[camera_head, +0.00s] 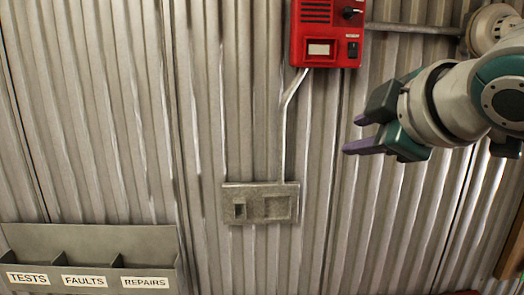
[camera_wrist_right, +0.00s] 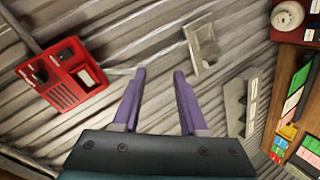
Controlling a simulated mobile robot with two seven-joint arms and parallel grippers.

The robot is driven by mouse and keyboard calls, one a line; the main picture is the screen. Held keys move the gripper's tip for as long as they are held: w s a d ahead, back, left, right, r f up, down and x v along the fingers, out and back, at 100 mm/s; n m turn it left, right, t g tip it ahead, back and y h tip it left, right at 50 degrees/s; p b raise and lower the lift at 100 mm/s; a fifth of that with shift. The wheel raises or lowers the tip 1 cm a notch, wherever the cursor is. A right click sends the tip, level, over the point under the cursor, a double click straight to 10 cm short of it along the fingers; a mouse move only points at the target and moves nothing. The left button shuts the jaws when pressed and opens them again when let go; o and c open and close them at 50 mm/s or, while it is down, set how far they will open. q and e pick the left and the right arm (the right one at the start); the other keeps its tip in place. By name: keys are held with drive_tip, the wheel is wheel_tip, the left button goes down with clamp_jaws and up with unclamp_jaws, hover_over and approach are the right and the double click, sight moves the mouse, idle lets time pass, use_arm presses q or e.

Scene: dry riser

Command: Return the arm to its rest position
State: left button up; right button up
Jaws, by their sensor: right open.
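My right gripper (camera_head: 356,133) comes in from the right in the head view, below and right of the red wall unit. Its two purple fingers are apart with nothing between them. In the right wrist view the same open gripper (camera_wrist_right: 160,74) points at the corrugated wall, with a clear gap between its fingertips. My left gripper is not in view.
A red control unit (camera_head: 328,32) hangs on the corrugated wall, with a conduit (camera_head: 285,125) down to a grey plate (camera_head: 262,203). A grey tray (camera_head: 90,238) labelled TESTS, FAULTS and REPAIRS stands lower left. A round fitting (camera_head: 490,28) sits upper right.

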drive_tip(key=s+f+m+g, duration=0.5)
drive_tip(key=s+f+m, duration=0.1)
drive_tip(key=s+f, duration=0.75)
drive_tip(key=s+d+f+m+g, duration=0.2)
drive_tip(key=s+f, duration=0.1)
drive_tip(key=s, duration=0.6)
drive_tip(key=s+d+f+m+g+h, duration=0.1)
drive_tip(key=s+d+f+m+g, duration=0.1)
drive_tip(key=s, duration=0.7)
drive_tip(key=shift+s+d+f+m+g, duration=0.4)
drive_tip(key=shift+f+m, duration=0.25)
drive_tip(key=shift+m, duration=0.15)
